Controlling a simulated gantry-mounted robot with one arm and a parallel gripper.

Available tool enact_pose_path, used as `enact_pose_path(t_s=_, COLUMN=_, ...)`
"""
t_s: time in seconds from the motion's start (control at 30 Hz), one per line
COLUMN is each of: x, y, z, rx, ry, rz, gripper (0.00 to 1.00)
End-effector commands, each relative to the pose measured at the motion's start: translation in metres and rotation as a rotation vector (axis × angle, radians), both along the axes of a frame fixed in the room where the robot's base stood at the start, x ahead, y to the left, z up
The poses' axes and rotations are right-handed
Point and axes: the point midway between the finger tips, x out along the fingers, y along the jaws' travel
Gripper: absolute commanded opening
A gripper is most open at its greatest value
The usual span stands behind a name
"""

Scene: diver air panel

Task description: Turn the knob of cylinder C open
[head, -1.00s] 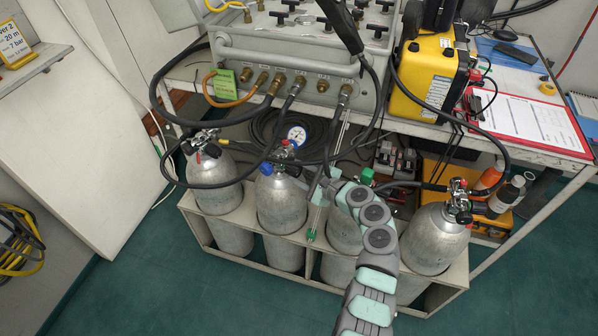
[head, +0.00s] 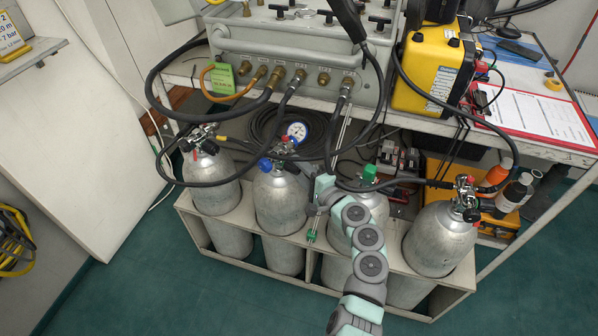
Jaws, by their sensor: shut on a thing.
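Several silver cylinders stand upright in a row in a rack. No letters are readable on them; I take the third from the left, with a green cap or knob (head: 369,172) at its top, as cylinder C (head: 372,205). My arm hides its front left side and part of its valve. My gripper (head: 320,192) is beside the upper left of this cylinder, by the gap to the second cylinder (head: 279,203). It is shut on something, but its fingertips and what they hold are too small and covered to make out. The green knob is visible to the right of my gripper.
A thin rod with a green lower tip (head: 311,236) runs close by my gripper. Black hoses loop from the grey panel (head: 300,60) past my gripper to the cylinders. The rack (head: 250,259) encloses the cylinders. The blue knob (head: 265,164) sits on the second cylinder.

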Motion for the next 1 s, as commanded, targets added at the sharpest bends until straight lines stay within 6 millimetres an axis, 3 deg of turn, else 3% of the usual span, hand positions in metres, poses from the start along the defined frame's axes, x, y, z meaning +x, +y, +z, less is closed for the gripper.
enact_pose_path(t_s=1.0, x=0.0002, y=0.0009, z=0.0002, rx=-0.501, ry=-0.751, rz=0.001, gripper=0.00)
